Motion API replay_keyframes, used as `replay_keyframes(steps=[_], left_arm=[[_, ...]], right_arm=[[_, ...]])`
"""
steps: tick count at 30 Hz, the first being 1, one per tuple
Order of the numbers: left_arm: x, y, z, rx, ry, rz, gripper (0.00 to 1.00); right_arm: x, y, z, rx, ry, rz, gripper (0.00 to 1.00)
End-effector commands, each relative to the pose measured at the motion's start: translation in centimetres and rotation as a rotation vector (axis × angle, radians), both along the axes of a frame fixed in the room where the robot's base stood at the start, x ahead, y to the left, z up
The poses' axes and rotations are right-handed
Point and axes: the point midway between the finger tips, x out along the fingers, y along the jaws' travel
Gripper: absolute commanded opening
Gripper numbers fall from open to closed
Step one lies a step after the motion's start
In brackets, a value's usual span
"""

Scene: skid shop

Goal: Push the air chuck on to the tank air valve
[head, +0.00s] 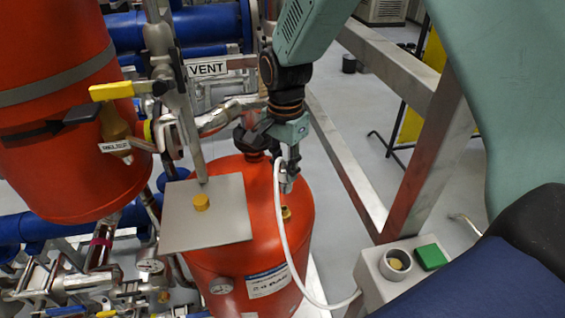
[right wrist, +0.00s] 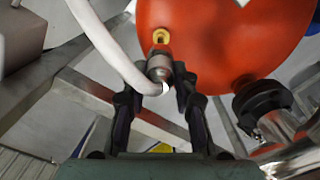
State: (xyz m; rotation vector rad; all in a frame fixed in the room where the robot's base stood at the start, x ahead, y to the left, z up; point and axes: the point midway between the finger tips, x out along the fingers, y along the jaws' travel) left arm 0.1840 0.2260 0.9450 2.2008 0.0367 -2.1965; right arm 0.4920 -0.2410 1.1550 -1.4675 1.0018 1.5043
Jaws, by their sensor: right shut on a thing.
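My right gripper (head: 290,172) is shut on the air chuck (right wrist: 160,68), a grey metal fitting on the end of a white hose (head: 282,240). In the head view the fingers mostly hide the chuck. The tank air valve (head: 286,214) is a small brass fitting on top of the red tank (head: 262,195). The chuck hangs just above the valve, with a small gap showing in the head view. In the right wrist view the brass valve (right wrist: 160,37) shows just beyond the chuck's end. My left gripper is not in view.
A grey plate (head: 180,225) with a brass cap (head: 201,202) sits left of the valve. A larger red vessel (head: 55,100) with a yellow-handled valve (head: 112,91) stands at left.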

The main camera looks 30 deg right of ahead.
Motion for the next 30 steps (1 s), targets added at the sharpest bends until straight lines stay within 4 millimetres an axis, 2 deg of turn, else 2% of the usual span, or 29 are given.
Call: replay_keyframes(steps=[10, 18, 30], left_arm=[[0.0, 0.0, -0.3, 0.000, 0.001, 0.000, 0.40], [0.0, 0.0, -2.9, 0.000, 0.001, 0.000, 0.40], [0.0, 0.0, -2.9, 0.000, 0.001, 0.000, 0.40]], right_arm=[[-0.1, -0.1, -2.7, 0.000, 0.001, -0.003, 0.03], [0.1, -0.1, -5.3, 0.000, 0.000, -0.004, 0.03], [0.2, 0.0, -5.4, -0.001, 0.000, -0.004, 0.03]])
